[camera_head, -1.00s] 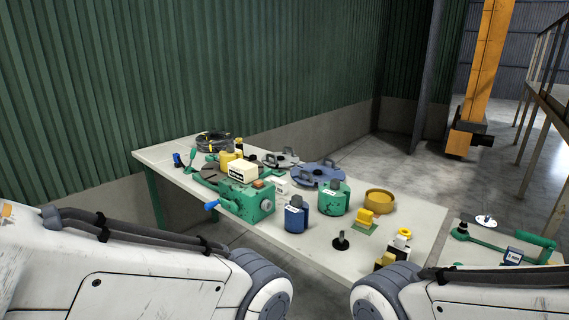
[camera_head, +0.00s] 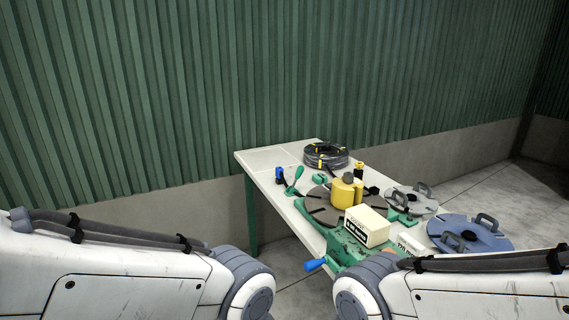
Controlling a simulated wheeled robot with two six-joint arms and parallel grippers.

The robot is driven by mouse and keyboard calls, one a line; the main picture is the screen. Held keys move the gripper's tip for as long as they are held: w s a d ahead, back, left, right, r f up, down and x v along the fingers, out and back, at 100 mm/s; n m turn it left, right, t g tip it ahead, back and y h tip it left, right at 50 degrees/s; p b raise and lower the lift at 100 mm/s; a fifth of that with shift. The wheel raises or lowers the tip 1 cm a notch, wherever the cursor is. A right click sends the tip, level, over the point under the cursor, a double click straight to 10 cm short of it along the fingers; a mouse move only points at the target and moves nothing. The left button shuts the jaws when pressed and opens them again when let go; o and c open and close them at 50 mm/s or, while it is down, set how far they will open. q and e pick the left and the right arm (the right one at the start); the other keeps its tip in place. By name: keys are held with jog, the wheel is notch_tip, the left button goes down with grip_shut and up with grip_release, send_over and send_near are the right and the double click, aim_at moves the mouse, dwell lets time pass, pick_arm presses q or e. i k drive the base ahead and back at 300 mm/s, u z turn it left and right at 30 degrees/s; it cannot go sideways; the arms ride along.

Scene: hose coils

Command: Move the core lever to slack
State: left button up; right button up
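A green lever (camera_head: 298,174) stands tilted near the left edge of the table, beside a small blue part (camera_head: 280,174). A blue-handled crank (camera_head: 316,264) sticks out at the table's front from a green housing, partly hidden behind my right arm. Yellow core pieces (camera_head: 346,191) stand on a dark slotted disc (camera_head: 318,212) in the middle. I cannot tell from any readable mark which lever is the core lever, or its slack position. Neither gripper is in view; only my arm links show at the lower left and lower right.
A black hose coil (camera_head: 326,155) lies at the back of the table (camera_head: 264,160). A cream labelled box (camera_head: 366,226), a grey disc (camera_head: 414,201) and a blue handled disc (camera_head: 470,236) crowd the right. A green corrugated wall (camera_head: 200,90) stands behind. The far-left table corner is clear.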

aim_at(300, 170)
jog(key=u, duration=0.3)
jog(key=i, duration=0.55)
jog(key=u, duration=0.45)
jog(key=i, duration=2.05)
jog(key=z, duration=0.5)
